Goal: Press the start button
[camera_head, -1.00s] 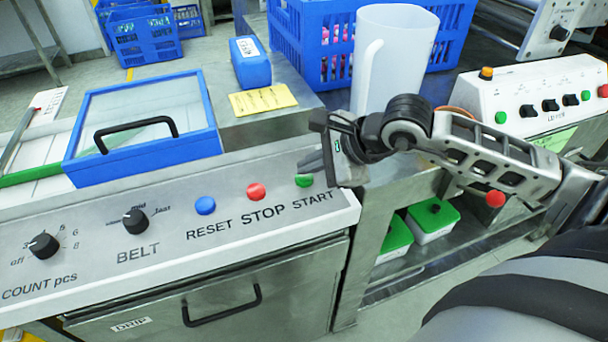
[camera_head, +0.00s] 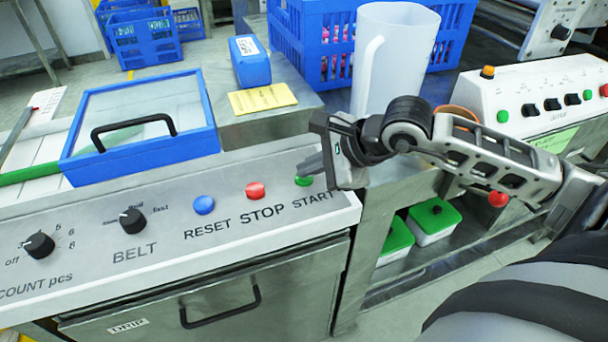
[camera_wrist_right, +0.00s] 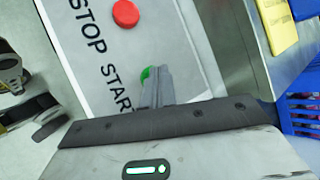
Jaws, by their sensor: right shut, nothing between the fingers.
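The green START button (camera_head: 304,181) is at the right end of the light control panel (camera_head: 230,232), above the word START. My right gripper (camera_head: 308,165) is shut and empty, its fingertips over the button and covering part of it. In the right wrist view the fingers (camera_wrist_right: 158,85) lie beside and partly over the green button (camera_wrist_right: 146,74). I cannot tell whether they touch it. My left gripper is not in view.
The red STOP button (camera_head: 255,190) and blue RESET button (camera_head: 204,205) sit left of START. A blue-framed lid (camera_head: 140,158) is behind the panel. A white jug (camera_head: 396,60) stands behind my right arm. A second control box (camera_head: 540,95) is at the right.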

